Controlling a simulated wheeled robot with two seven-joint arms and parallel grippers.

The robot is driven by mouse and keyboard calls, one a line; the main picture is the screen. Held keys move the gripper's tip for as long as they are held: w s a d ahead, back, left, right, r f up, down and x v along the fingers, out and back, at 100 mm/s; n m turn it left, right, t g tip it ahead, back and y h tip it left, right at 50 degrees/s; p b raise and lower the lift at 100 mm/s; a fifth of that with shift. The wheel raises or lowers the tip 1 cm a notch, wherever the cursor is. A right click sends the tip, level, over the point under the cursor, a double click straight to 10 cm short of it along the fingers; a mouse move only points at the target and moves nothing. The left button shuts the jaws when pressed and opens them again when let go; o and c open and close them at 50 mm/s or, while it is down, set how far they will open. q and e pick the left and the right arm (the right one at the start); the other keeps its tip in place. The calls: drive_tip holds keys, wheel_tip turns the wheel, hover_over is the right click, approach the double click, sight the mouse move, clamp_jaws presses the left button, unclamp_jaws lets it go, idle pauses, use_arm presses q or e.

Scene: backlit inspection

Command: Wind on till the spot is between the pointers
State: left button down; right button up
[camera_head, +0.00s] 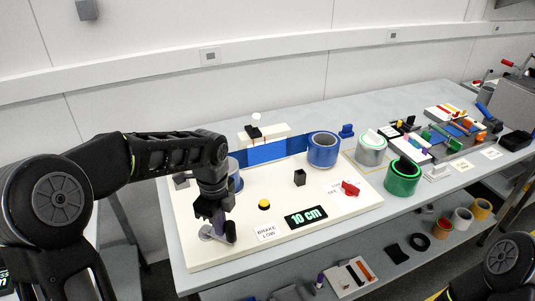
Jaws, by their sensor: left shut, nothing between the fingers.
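My left gripper (222,231) is shut and points down at the front left of the cream board, beside a small grey disc-like part (207,235) that it partly hides. I cannot tell whether they touch. A blue web (268,152) runs between a blue roll (323,149) on the right and a roll (236,178) on the left, mostly hidden by my arm. Small reddish marks, perhaps the pointers (265,140), show above the web. I cannot make out a spot. A display (306,217) reads "10 cm". My right gripper is not in view.
On the cream board (345,211) are a yellow button (264,204), a black block (299,177), a red switch (350,188) and a "BRAKE LOW" label (267,232). Grey (371,149) and green (403,177) rolls stand to the right, with cluttered trays beyond.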

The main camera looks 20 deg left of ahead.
use_arm(q)
drive_tip(key=shift+s, duration=0.1)
drive_tip(key=shift+s+a, duration=0.1)
drive_tip(key=shift+s, duration=0.55)
drive_tip(key=shift+s+a, duration=0.25)
drive_tip(key=shift+s, duration=0.4)
drive_tip(key=shift+s+a, duration=0.2)
drive_tip(key=shift+s, duration=0.5)
drive_tip(key=c, duration=2.2)
unclamp_jaws()
